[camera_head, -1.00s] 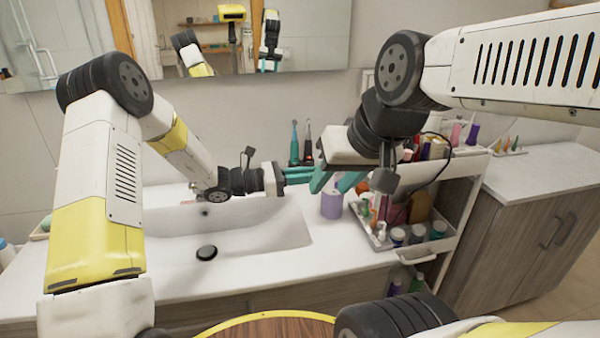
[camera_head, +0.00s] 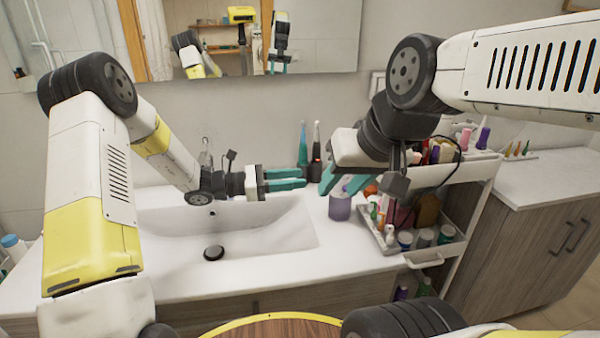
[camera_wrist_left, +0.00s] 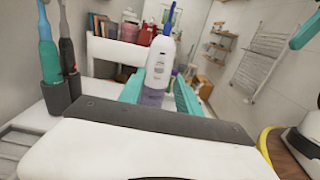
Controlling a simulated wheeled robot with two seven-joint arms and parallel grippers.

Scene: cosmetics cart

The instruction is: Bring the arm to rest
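My left gripper (camera_head: 302,178) is over the right end of the basin, pointing right, its teal fingers apart and nothing between them in the head view. My right gripper (camera_head: 343,186) hangs above the purple cup (camera_head: 340,207), its teal fingers spread.
Two electric toothbrushes, one teal (camera_head: 302,150) and one dark (camera_head: 316,155), stand behind the grippers near the wall. The white cart (camera_head: 466,195) on the right holds several bottles and jars. The basin (camera_head: 265,235) is empty. A round wooden stool top (camera_head: 275,329) is in front.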

